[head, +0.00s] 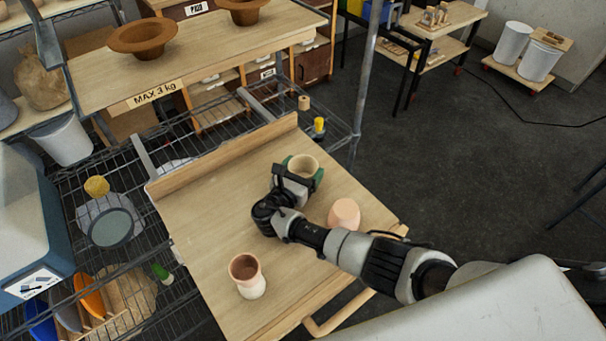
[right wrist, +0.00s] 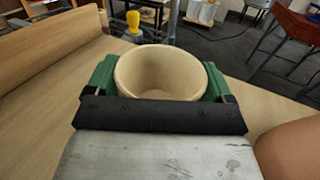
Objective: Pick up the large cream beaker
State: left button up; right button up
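The large cream beaker (head: 303,166) stands on the wooden board (head: 200,215), near the board's back ledge. It also shows in the right wrist view (right wrist: 160,72), upright with its open mouth towards me and empty inside. My right gripper (head: 297,176) is at the beaker. In the right wrist view its green fingers (right wrist: 160,80) lie one on each side of the beaker, close against its wall. I cannot tell whether both fingers press on it, and the beaker's lower part is hidden. My left gripper is in no view.
A pink beaker (head: 344,213) stands beside my right forearm. A pink and cream cup (head: 247,275) stands near the board's front. A wooden ledge (head: 230,155) runs along the back. A yellow-topped bottle (head: 319,126) is beyond it. The board's left part is clear.

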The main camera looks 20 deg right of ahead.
jog(key=c, duration=0.3)
